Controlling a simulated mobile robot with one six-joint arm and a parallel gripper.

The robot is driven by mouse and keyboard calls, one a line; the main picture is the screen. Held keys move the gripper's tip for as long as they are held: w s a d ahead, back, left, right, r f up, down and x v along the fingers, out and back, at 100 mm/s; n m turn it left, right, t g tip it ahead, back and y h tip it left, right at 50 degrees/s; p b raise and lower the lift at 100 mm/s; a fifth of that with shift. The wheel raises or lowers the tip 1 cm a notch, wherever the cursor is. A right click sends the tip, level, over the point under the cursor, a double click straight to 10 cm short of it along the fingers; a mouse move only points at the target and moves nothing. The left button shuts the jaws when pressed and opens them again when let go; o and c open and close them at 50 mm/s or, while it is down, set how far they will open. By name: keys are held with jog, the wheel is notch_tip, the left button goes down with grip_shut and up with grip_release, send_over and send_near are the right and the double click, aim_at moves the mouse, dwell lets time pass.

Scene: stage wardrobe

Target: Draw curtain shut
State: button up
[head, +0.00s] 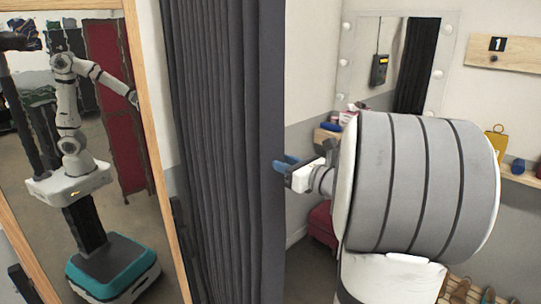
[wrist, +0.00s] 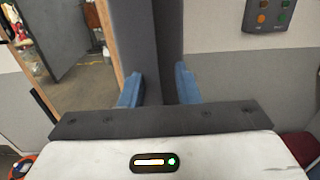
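The dark grey pleated curtain (head: 215,150) hangs in the middle of the head view, with a smooth, flat leading edge (head: 270,120) on its right side. My gripper (head: 287,165) is at this edge, its blue fingers partly hidden behind it. In the wrist view, the curtain edge (wrist: 150,50) stands upright between the two blue fingers of my gripper (wrist: 158,88). The curtain's top and bottom are out of the head view.
A wood-framed mirror (head: 155,160) at left reflects my body. A bulb-lined mirror (head: 350,50) and a shelf (head: 520,178) with small items are on the right wall. A control box with buttons (wrist: 269,15) is on the wall right of the curtain. Shoes (head: 460,290) lie at lower right.

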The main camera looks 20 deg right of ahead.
jog(key=x, duration=0.3)
jog(key=shift+w+a, duration=0.15)
jog(key=shift+w, duration=0.15)
grip_shut()
dwell(0.4)
